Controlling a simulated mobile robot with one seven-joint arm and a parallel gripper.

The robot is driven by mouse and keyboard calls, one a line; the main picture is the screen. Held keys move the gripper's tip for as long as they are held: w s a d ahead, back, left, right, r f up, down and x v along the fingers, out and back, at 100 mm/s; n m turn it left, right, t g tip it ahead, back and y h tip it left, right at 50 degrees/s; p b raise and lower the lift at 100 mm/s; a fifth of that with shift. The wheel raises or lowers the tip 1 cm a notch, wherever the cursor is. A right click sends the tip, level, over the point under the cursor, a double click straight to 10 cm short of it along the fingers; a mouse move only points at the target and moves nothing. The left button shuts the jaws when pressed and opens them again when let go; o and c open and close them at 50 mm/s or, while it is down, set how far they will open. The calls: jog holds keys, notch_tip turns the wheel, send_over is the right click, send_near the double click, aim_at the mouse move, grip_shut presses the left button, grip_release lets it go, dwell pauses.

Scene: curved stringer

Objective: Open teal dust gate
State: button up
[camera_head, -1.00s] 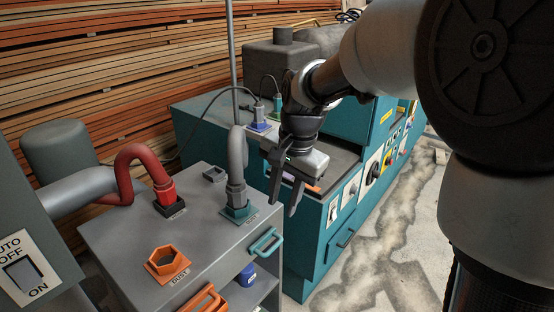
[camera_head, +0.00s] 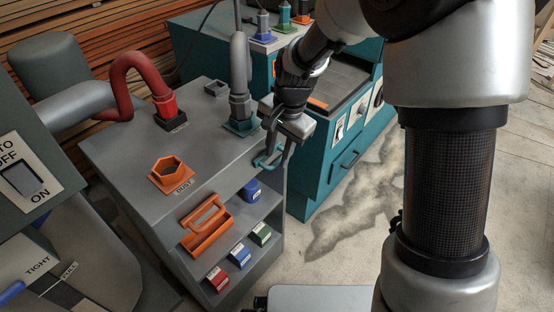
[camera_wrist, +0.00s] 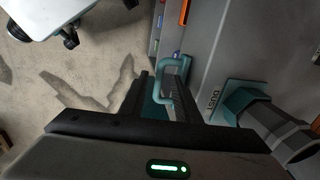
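The teal dust gate shows as a teal loop handle (camera_head: 262,159) on the right edge of the grey cabinet's top. In the wrist view the handle (camera_wrist: 163,68) stands between my gripper's two dark fingers. My gripper (camera_head: 279,153) points down at this handle, and its fingers partly hide it. In the wrist view my gripper (camera_wrist: 163,88) has its fingers apart on either side of the handle. I see no clear contact. A teal hose port (camera_head: 240,126) sits on the cabinet top beside my gripper, with a grey hose in it.
A teal machine (camera_head: 335,172) stands behind at right. Floor (camera_head: 325,240) in front is clear.

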jog(key=shift+w+a+f, duration=0.1)
jog(key=shift+a+f, duration=0.1)
jog(key=shift+f, duration=0.8)
grip_shut()
